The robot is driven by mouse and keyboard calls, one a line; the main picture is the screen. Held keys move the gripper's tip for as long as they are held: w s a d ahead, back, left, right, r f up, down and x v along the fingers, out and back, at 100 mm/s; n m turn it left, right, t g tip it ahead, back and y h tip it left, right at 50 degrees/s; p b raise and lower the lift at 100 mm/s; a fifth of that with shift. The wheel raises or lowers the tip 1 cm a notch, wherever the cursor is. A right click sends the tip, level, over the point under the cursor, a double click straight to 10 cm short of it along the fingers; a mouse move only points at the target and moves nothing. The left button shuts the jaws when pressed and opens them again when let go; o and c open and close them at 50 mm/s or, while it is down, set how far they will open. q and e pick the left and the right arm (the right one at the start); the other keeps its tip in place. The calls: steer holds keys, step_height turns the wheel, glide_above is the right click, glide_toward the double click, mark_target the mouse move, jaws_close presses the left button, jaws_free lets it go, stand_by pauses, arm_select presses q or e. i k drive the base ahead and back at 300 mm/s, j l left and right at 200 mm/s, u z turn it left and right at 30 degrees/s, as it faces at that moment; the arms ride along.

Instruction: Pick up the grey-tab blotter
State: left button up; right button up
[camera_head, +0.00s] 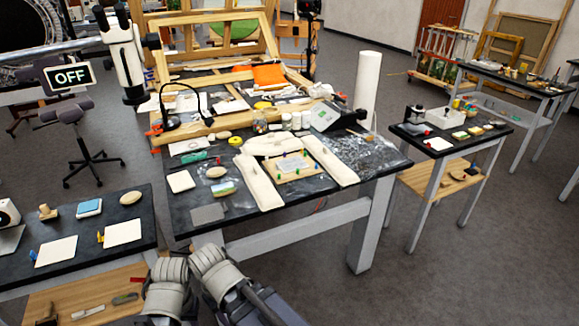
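I cannot make out a grey tab on any blotter for certain. A white square pad (181,181) lies flat at the left side of the middle table, and I see no clear tab on it. On the lower left table, one white square pad (56,251) has a blue tab at its left edge. Another white square pad (122,232) beside it has a yellow tab at its left corner. A plain grey square (208,214) lies near the middle table's front left corner. Grey rounded parts of my arms show at the bottom, but no gripper fingers are visible.
The dark middle table (382,160) also holds a board with colored pegs (291,165) between two long cream cushions (257,182). A green-topped block (222,189) and a beige oval (216,172) lie near the white pad. A small side table (413,133) stands at right, with open floor in front.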

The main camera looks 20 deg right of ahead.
mark_target(288, 165)
steer(key=z, duration=1.15)
steer(key=i+l+z, duration=0.1)
steer(key=z, duration=0.15)
steer(key=i+l+z, duration=0.1)
steer(key=z, duration=0.15)
steer(key=i+j, duration=0.2)
steer(key=i, duration=0.15)
steer(key=i+j, duration=0.25)
steer(key=i, duration=0.1)
